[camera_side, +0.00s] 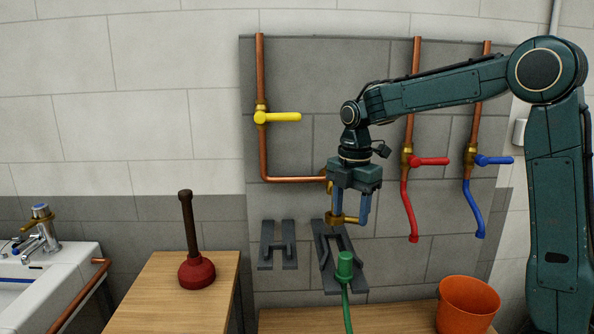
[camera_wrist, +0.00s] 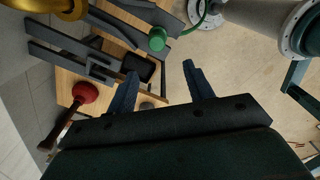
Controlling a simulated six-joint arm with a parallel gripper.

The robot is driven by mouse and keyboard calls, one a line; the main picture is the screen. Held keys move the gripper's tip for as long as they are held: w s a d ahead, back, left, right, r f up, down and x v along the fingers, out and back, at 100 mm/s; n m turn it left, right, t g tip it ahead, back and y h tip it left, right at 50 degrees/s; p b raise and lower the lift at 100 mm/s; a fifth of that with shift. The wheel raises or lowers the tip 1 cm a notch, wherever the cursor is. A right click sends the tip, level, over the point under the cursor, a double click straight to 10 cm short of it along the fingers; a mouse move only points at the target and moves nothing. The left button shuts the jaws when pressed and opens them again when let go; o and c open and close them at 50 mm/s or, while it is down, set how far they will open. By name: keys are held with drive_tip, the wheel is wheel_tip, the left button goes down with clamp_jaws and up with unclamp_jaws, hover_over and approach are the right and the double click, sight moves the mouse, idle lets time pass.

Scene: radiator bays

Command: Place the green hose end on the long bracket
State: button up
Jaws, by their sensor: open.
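The green hose end (camera_side: 344,265) sits at the dark long bracket (camera_side: 330,250) on the wall, with its green hose hanging down. In the wrist view the hose end (camera_wrist: 157,38) shows at the bracket's prongs (camera_wrist: 120,30). It looks upright and seated between the prongs, though exact contact is hard to tell. My gripper (camera_side: 350,216) is above the hose end, beside the brass outlet (camera_side: 346,219), and apart from the hose end. Its blue fingers (camera_wrist: 160,71) are open and nothing is between them.
A shorter bracket (camera_side: 278,246) is left of the long one. A yellow-handled copper pipe (camera_side: 262,150), red (camera_side: 410,200) and blue (camera_side: 472,200) hoses hang nearby. A plunger (camera_side: 197,271) stands on a wooden bench; an orange bucket (camera_side: 467,305) is at the right.

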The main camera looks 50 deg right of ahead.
drive_tip(key=s+a+r+m+t, duration=0.1)
drive_tip(key=s+a+m, duration=0.3)
drive_tip(key=s+m, duration=0.4)
drive_tip(key=s+a+r+m+t, duration=0.1)
drive_tip(key=s+a+m+t, duration=0.3)
drive_tip(key=s+m, duration=0.5)
drive_tip(key=s, duration=0.4)
drive_tip(key=shift+s+a, duration=0.15)
